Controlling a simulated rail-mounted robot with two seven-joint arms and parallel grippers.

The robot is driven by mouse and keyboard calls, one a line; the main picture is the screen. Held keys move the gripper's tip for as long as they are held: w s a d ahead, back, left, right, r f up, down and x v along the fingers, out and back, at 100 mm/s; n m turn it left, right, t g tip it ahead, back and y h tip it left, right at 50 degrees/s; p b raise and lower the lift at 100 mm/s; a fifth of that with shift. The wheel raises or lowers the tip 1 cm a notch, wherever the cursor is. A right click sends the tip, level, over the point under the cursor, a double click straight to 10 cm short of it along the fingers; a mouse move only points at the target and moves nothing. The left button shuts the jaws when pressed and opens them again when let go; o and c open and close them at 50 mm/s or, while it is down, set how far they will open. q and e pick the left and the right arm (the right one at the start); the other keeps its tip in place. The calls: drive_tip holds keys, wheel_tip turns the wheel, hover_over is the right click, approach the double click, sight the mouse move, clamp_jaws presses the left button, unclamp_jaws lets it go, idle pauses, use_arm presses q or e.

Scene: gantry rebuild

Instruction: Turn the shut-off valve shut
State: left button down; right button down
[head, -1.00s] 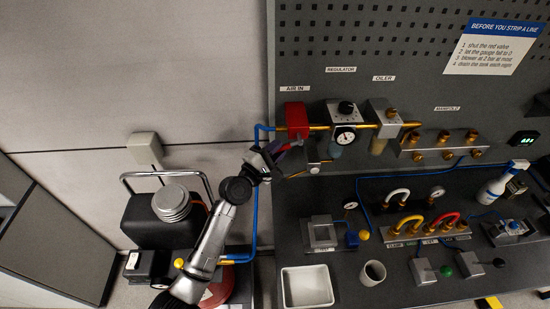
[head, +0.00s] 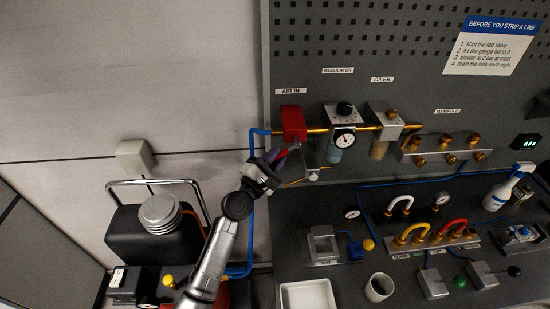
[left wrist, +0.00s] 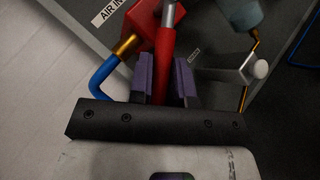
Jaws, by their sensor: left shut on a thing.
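The shut-off valve is the red block (head: 293,122) under the AIR IN label, on the brass pipe line at the left edge of the pegboard. It also shows at the top of the left wrist view (left wrist: 143,32). Its red-sleeved lever (left wrist: 164,65) has a silver stem and runs down from the valve, out over the blue hose side. My left gripper (head: 277,167) is just below the valve, its purple-padded fingers (left wrist: 162,82) shut on the lever. The lever's end is hidden behind the gripper body. My right gripper is not in view.
The regulator with its gauge (head: 344,138) and the oiler (head: 384,122) hang right of the valve. A blue hose (head: 251,200) runs down past my arm. The black compressor (head: 125,235) stands left.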

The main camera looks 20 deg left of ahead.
use_arm(q)
drive_tip(key=c, duration=1.1)
unclamp_jaws()
drive_tip(key=b+v, duration=0.1)
drive_tip(key=v, duration=1.2)
drive_tip(key=shift+s+a+f, duration=0.1)
drive_tip(key=shift+s+f, duration=0.05)
drive_tip(key=shift+s, duration=0.25)
